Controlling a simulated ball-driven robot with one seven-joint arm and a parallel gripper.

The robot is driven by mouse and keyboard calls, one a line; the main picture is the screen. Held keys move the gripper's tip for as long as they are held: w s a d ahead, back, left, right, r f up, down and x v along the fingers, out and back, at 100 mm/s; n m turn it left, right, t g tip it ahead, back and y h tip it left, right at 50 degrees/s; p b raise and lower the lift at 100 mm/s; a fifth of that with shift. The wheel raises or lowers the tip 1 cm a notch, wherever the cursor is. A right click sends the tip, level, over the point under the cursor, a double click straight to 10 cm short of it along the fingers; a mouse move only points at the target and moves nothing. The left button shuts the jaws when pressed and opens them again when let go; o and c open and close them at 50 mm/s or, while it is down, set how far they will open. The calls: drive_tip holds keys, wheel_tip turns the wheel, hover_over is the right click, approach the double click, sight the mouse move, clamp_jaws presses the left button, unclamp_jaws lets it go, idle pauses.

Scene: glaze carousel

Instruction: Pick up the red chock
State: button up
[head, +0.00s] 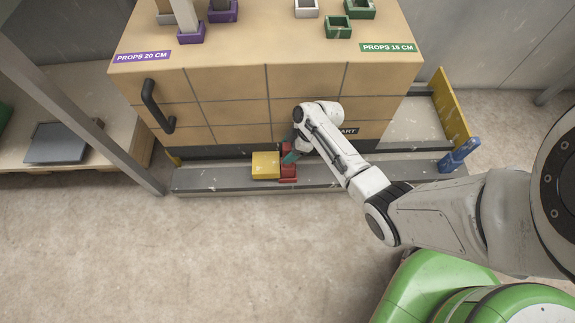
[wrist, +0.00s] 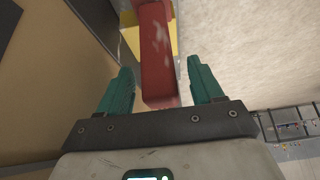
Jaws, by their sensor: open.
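The red chock (head: 288,172) sits on the grey ledge at the foot of the tiled cart, right beside a yellow block, and is partly hidden by my gripper. In the wrist view the red chock (wrist: 156,55) reaches down between the two teal fingers, with scuffs on its face. My gripper (head: 291,157) is at the chock in the head view; in the wrist view my gripper (wrist: 160,85) is open, with one finger on each side of the chock.
The yellow block (head: 265,165) adjoins the chock on the left. The grey ledge (head: 215,179) runs along the cart (head: 235,85). A black handle (head: 157,106) juts out at left, and a blue piece (head: 459,153) stands at the ledge's right end. The floor in front is clear.

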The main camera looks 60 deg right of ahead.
drive_tip(key=shift+w+a+f, duration=0.1)
drive_tip(key=shift+w+f, duration=0.05)
drive_tip(key=shift+f, duration=0.2)
clamp_jaws()
idle(0.4)
